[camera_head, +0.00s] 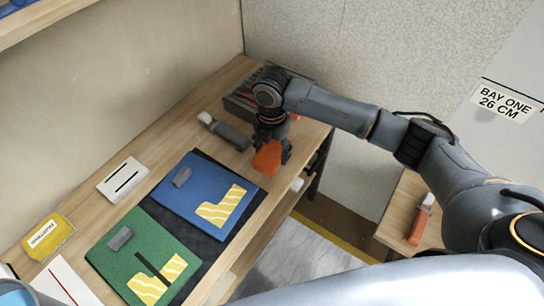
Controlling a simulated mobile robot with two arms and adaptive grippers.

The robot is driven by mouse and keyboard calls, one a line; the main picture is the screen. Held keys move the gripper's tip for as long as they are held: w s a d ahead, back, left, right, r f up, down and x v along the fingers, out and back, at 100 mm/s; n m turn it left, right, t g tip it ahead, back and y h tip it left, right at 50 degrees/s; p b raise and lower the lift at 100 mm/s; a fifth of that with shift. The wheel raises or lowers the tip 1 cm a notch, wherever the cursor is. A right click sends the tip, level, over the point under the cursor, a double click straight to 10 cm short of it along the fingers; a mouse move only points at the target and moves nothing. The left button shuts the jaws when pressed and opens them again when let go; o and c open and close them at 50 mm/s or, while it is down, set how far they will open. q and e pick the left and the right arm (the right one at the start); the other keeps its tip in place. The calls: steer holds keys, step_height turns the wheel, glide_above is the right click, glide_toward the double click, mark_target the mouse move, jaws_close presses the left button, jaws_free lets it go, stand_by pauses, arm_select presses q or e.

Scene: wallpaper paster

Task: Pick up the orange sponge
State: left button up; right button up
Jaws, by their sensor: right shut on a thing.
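The orange sponge (267,158) is a small orange block near the right end of the wooden bench. My right gripper (270,147) points down and is shut on the sponge. The sponge shows below the fingers, in front of the bench's right part; I cannot tell whether it touches the bench. My left gripper is not in view.
A blue board (190,200) and a green board (128,262) lie on the bench (95,218). A grey-handled tool (224,130) lies left of my right gripper, and a dark rack (240,103) stands behind. A yellow box (48,238) is at the left. A side table (392,228) stands at right.

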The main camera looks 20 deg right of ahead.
steer(key=s+a+r, duration=0.1)
steer(key=s+r, duration=0.9)
steer(key=s, duration=0.4)
steer(key=shift+a+f, duration=0.1)
steer(key=o, duration=0.3)
steer(key=c, duration=0.4)
